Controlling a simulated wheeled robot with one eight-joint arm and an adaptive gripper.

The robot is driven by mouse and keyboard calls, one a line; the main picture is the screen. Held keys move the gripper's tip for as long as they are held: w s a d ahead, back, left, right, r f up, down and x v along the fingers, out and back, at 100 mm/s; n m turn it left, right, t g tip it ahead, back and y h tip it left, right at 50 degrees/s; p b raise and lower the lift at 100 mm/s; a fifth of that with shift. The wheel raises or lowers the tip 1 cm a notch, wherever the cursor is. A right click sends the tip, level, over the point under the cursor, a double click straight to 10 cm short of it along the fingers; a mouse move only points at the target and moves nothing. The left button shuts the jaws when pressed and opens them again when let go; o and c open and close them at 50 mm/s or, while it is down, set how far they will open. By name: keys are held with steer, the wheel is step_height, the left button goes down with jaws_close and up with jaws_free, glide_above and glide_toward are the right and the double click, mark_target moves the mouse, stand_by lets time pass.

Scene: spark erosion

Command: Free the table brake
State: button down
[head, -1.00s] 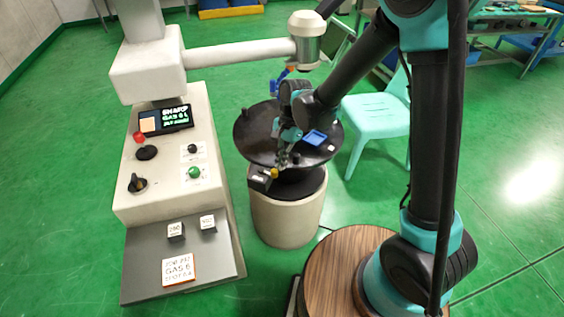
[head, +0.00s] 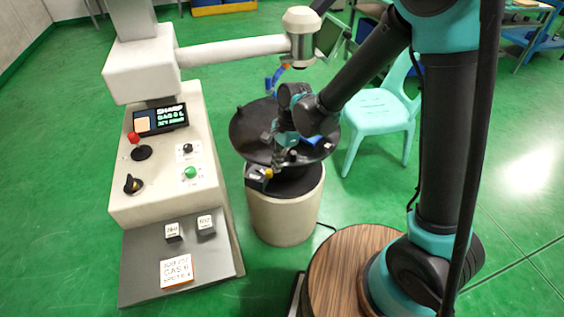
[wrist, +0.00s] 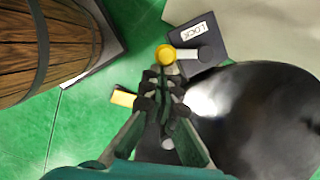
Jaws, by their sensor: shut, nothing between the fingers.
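The table brake is a short grey lever with a yellow round knob (wrist: 165,55), beside a dark plate with a white LOCK label (wrist: 198,31). In the head view the brake's yellow knob (head: 269,173) shows at the front left edge of the round black table (head: 245,128). The lever lies across the dark plate beside the label. My gripper (wrist: 163,76) is shut and empty, its fingertips close to the knob; I cannot tell whether they touch it. In the head view my gripper (head: 278,163) is low over the table's front rim.
A yellow block (wrist: 122,97) sits left of my fingers. The control console (head: 160,170) stands left of the table, its arm (head: 235,52) reaching over it. A blue item (head: 312,140) lies on the table, partly hidden. A turquoise chair (head: 375,115) stands behind right.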

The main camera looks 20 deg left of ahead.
mark_target(270, 172)
steer(key=s+m, duration=0.2)
steer(key=m, duration=0.1)
steer(key=s+a+m+t, duration=0.1)
steer(key=m, duration=0.2)
steer(key=shift+s+a+y, duration=0.1)
steer(key=shift+s+y, duration=0.25)
steer(key=shift+y, duration=0.05)
steer(key=shift+s+a, duration=0.6)
